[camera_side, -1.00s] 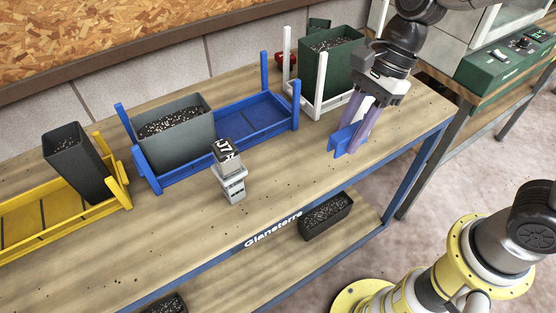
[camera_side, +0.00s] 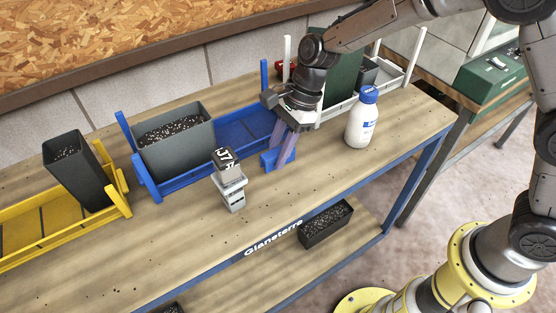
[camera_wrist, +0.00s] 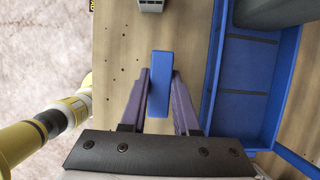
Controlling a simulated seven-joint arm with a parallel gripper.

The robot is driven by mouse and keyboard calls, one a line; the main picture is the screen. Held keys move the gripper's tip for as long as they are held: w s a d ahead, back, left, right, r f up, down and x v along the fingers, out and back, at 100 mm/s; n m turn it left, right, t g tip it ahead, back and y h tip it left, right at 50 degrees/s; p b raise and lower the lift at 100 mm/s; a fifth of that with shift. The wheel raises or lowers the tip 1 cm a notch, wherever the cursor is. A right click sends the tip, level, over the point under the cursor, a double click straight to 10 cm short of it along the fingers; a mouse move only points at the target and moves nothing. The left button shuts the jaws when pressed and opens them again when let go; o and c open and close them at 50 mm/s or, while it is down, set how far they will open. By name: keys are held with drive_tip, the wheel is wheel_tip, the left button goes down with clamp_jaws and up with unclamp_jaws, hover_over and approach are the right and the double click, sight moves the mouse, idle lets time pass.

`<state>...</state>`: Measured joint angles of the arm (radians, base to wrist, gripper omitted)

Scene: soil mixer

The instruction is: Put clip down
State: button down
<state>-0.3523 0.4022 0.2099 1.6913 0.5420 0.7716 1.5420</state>
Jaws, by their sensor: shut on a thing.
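The clip is a small blue piece (camera_side: 270,158). My gripper (camera_side: 284,152) is shut on it, with its purple fingers pointing down close above the bench, just in front of the blue tray (camera_side: 195,172). In the wrist view the clip (camera_wrist: 160,85) sits upright in the picture between the two fingertips of my gripper (camera_wrist: 160,100). The blue tray (camera_wrist: 240,90) lies to its right there. I cannot tell for certain whether the clip touches the wood.
A grey device with a dark J7 cube (camera_side: 229,168) stands left of the gripper. A white bottle (camera_side: 362,118) stands to the right.

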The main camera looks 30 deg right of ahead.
sight(278, 173)
drive_tip(key=shift+f, duration=1.5)
drive_tip(key=shift+f, duration=0.15)
drive_tip(key=c, duration=0.7)
unclamp_jaws()
drive_tip(key=shift+o, duration=0.2)
drive_tip(key=v, duration=1.2)
drive_tip(key=shift+r, duration=0.25)
